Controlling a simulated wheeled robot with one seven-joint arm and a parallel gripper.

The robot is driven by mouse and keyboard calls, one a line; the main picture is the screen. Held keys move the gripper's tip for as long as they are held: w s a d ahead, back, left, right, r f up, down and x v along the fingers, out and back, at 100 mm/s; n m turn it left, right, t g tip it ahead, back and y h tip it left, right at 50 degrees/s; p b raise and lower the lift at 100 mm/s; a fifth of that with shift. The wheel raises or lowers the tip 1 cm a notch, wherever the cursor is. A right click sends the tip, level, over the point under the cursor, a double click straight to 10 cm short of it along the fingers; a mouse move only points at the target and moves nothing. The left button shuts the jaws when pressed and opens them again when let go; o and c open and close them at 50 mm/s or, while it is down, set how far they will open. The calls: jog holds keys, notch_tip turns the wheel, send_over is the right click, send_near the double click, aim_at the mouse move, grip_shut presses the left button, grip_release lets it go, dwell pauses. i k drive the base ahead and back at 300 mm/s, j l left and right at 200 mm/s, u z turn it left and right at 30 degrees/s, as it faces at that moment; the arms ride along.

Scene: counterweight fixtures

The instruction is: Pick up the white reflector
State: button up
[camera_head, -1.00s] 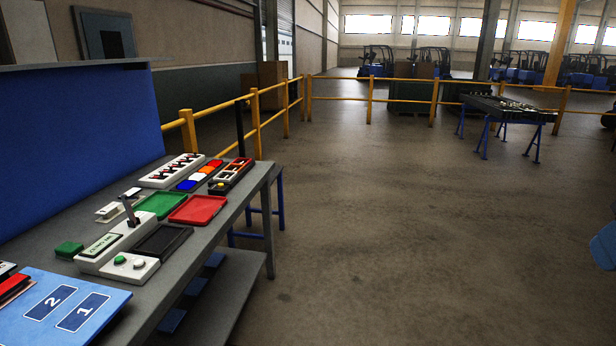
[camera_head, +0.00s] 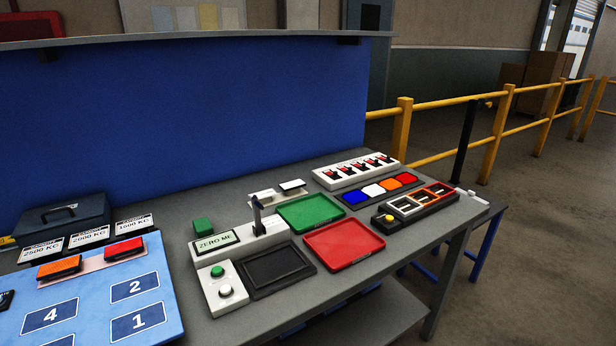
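A red reflector (camera_head: 405,178) is at the strip's right end. Nothing covers the white one. My gripper is not in view.
A green tray (camera_head: 311,213) and a red tray (camera_head: 344,244) lie in front of the strip. A white rack (camera_head: 356,170) stands behind it. A box with a yellow button (camera_head: 389,217) is to the right. A blue panel (camera_head: 190,120) backs the grey bench.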

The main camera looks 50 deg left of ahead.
aim_at(298, 184)
jog(key=i+u, duration=0.15)
jog(key=i, duration=0.45)
jog(key=i+l+u, duration=0.2)
jog(key=i, duration=0.4)
jog(key=i+u, duration=0.2)
jog(key=u, duration=0.3)
jog(key=i+u, duration=0.25)
jog(key=u, duration=0.25)
jog(key=i+l+u, duration=0.1)
jog(key=u, duration=0.35)
jog(key=i+u, duration=0.3)
jog(key=u, duration=0.15)
jog(key=i+l+u, duration=0.15)
jog(key=i+u, duration=0.15)
jog(key=u, duration=0.15)
